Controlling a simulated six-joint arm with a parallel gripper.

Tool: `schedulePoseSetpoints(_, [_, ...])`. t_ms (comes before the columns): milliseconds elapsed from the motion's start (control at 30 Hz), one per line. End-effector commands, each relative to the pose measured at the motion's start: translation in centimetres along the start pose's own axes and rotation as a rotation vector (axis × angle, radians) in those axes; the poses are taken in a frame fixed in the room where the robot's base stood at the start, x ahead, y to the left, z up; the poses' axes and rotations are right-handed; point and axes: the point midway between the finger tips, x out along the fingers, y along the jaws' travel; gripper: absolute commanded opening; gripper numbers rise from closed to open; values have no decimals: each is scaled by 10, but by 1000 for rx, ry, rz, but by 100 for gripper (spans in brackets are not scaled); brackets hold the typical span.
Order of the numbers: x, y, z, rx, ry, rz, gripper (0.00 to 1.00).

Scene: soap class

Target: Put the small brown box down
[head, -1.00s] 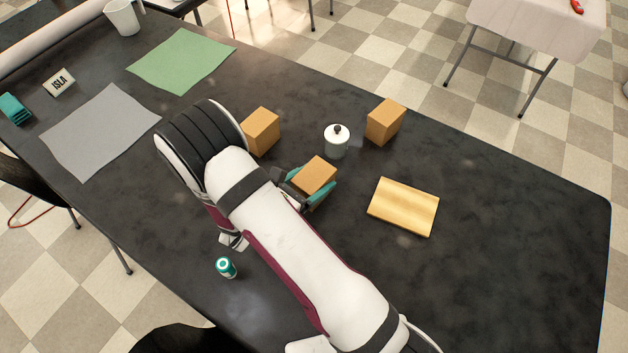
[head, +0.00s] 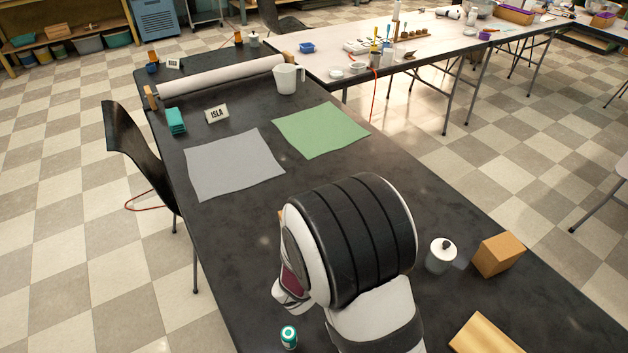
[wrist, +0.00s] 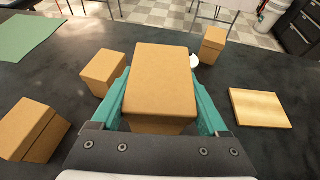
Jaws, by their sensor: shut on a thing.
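In the wrist view, my gripper (wrist: 160,92) has its two teal fingers shut on the sides of a small brown box (wrist: 160,78). The box is level in the picture; I cannot tell whether its underside touches the dark table. In the head view, my own arm hides the gripper and the held box. Other brown boxes stand apart from it in the wrist view: one just left (wrist: 103,72), one at the lower left (wrist: 32,130) and one at the upper right (wrist: 213,45). The upper-right one also shows in the head view (head: 498,255).
A white lidded jar (head: 440,256) stands beside the right box and is mostly hidden in the wrist view. A wooden board (wrist: 260,108) lies on the right. A green sheet (head: 320,130) and a grey sheet (head: 233,163) lie farther back. A small teal can (head: 289,337) stands near the front edge.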

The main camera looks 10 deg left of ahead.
Motion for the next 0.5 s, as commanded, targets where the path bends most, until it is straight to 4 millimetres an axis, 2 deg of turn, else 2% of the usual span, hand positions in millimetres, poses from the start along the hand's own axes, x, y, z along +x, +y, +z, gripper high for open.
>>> schedulePoseSetpoints(33, [-11,21,-3,-32,1,82,14])
schedulePoseSetpoints(100, [-29,50,-9,-82,2,206,14])
schedulePoseSetpoints(200, [-59,88,-19,-154,3,374,14])
schedulePoseSetpoints(300, [-86,114,-29,-212,4,499,14])
schedulePoseSetpoints(433, [-105,131,-38,-250,5,579,14])
schedulePoseSetpoints(500, [-113,141,-49,-257,5,592,14])
